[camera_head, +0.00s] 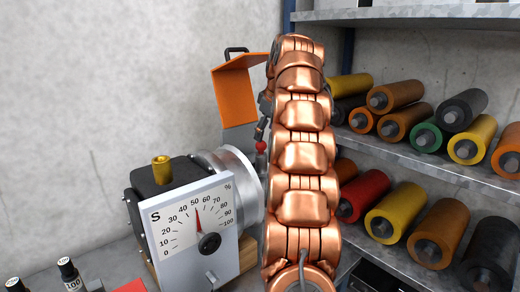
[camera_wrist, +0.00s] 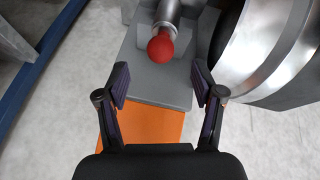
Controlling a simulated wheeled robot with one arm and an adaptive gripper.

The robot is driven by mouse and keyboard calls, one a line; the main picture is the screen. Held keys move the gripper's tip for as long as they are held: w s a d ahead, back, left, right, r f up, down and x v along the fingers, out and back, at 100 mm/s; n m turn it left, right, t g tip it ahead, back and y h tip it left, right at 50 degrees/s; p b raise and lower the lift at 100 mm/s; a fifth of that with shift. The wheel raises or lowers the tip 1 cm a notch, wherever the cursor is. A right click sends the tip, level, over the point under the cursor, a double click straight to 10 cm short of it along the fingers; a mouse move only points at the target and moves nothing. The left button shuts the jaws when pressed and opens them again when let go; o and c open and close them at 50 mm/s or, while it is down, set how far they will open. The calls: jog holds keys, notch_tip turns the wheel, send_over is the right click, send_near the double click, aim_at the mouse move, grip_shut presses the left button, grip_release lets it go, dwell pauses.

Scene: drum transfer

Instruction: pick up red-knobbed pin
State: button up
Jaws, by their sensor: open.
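The red-knobbed pin has a round red knob on a metal shaft. In the wrist view the red knob (camera_wrist: 161,49) lies just ahead of the fingertips, roughly midway between them, with its shaft going up into the top of the picture. In the head view the small red knob (camera_head: 261,146) shows at the left edge of my copper arm. My gripper (camera_wrist: 159,88) is open and empty in the wrist view, with one finger on each side of the knob's line. In the head view my gripper (camera_head: 262,128) is mostly hidden behind my arm.
A shiny metal drum (camera_wrist: 265,50) stands close at the right in the wrist view. A grey block (camera_wrist: 155,80) lies beneath the knob. The dial panel (camera_head: 200,225) stands left of my arm. Shelves with several coloured rollers (camera_head: 397,202) fill the right side.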

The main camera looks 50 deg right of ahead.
aim_at(262, 144)
jog(key=shift+p+x, duration=1.05)
jog(key=shift+x, duration=2.2)
jog(key=shift+w, duration=0.15)
grip_shut()
